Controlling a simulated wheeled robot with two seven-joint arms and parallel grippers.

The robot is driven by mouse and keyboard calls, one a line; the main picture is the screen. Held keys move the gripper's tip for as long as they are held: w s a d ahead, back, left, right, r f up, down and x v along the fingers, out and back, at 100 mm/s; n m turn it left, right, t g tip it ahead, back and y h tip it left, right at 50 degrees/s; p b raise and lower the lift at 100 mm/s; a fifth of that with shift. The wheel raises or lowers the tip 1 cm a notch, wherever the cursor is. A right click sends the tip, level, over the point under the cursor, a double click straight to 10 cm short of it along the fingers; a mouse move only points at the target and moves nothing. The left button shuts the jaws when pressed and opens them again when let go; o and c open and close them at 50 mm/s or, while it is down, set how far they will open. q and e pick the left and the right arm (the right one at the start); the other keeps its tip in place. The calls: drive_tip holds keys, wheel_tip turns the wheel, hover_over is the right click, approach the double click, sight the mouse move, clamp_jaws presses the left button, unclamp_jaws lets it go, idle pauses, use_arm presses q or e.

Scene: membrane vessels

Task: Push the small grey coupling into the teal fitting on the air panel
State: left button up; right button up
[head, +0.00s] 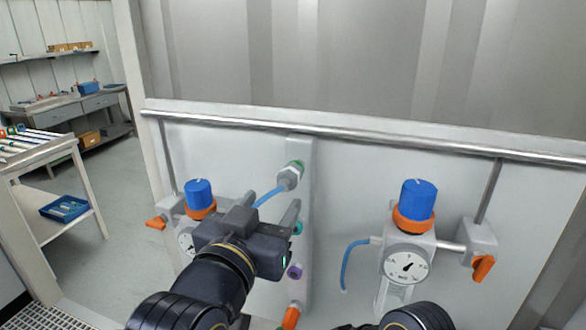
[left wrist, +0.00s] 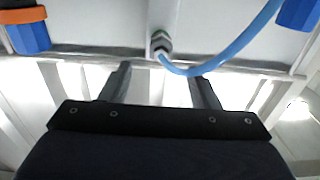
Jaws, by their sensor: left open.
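The small grey coupling (head: 288,179) has a blue hose on its near end and sits at a green-ringed fitting (head: 298,165) high on the air panel's upright strip. How deep it sits I cannot tell. In the left wrist view the coupling (left wrist: 161,44) shows beyond my fingertips, with the hose curving right. The teal fitting (head: 298,228) is lower on the strip, partly hidden by my left gripper. My left gripper (head: 273,200) is open and empty, below the coupling and apart from it; its spread fingers also show in the left wrist view (left wrist: 160,76). My right gripper is out of view.
A purple fitting (head: 294,271) and an orange one (head: 291,318) are lower on the strip. A blue-knobbed regulator with a gauge (head: 407,266) stands right, a loose blue hose (head: 345,266) beside it. Another regulator (head: 200,195) is left. A rail (head: 350,132) crosses above.

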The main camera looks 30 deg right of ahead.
sight(283, 188)
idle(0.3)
use_arm(q)
drive_tip(key=shift+w+d+f, duration=0.1)
drive_tip(key=shift+w+d, duration=0.05)
drive_tip(key=shift+w, duration=0.1)
drive_tip(key=shift+x, duration=4.25)
drive_tip(key=shift+b, duration=0.7)
clamp_jaws()
drive_tip(key=shift+s, duration=0.1)
